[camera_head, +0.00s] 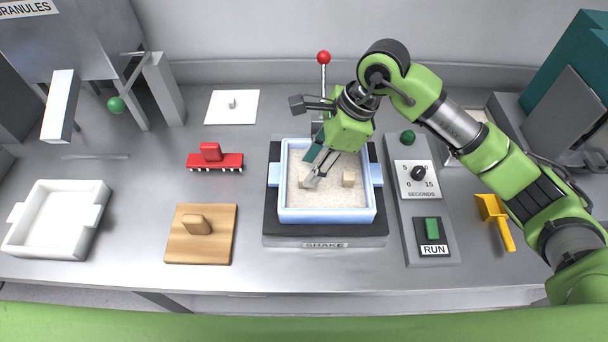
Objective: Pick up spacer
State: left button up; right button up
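My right gripper (312,181) reaches down into the blue-rimmed box (327,216) of pale granules. Its fingertips are at a small tan block (304,176) on the left side of the granules. The fingers partly cover this block, and I cannot tell whether they hold it or how far apart they are. A second small tan block (348,179) sits to their right, apart from them. A teal piece (314,152) shows beside the fingers, partly hidden. I cannot tell for certain which piece is the spacer. My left gripper is not in view.
The box stands on a dark base marked SHAKE; a red-knobbed lever (324,58) rises behind. Left are a red pinned tool (213,158), a wooden board (186,249), a white plate (244,98) and a white tray (42,236). Right are a control panel (407,224) and yellow scoop (494,215).

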jog(key=x, duration=0.1)
jog(key=p+x, duration=0.1)
jog(key=x, duration=0.1)
jog(key=shift+s, duration=0.2)
jog(key=shift+w+a+f, duration=0.1)
jog(key=shift+f, duration=0.2)
jog(key=c, duration=1)
jog(key=shift+r, duration=0.1)
